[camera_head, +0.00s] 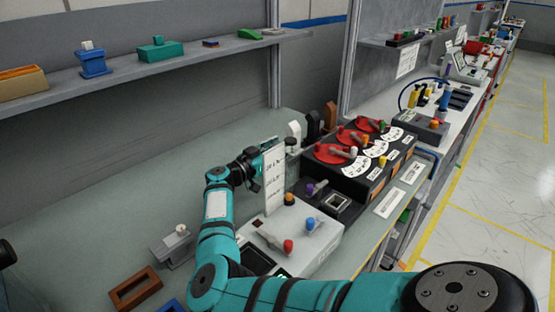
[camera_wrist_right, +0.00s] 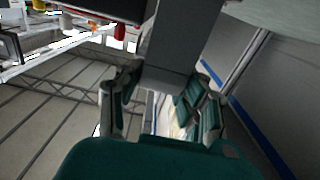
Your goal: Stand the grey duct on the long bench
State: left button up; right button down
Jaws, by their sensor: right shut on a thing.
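In the right wrist view my right gripper (camera_wrist_right: 160,95) is shut on a grey block-like thing (camera_wrist_right: 180,45), which I take to be the grey duct. It extends away between the fingers. I cannot tell whether the duct touches the bench.
A grey block with a white knob (camera_head: 173,247) and a brown frame (camera_head: 135,289) lie at the front left. A grey console (camera_head: 305,255) and red dials (camera_head: 335,153) stand to the right. White, black and brown upright pieces (camera_head: 313,125) stand behind. The bench's left part is clear.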

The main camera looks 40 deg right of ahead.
pick_arm(q)
jog(key=shift+f, duration=0.2)
pick_arm(e)
jog(key=shift+w+f, duration=0.1)
jog(key=shift+f, duration=0.2)
jog(key=c, duration=0.8)
grip_release()
jog(key=shift+f, duration=0.1)
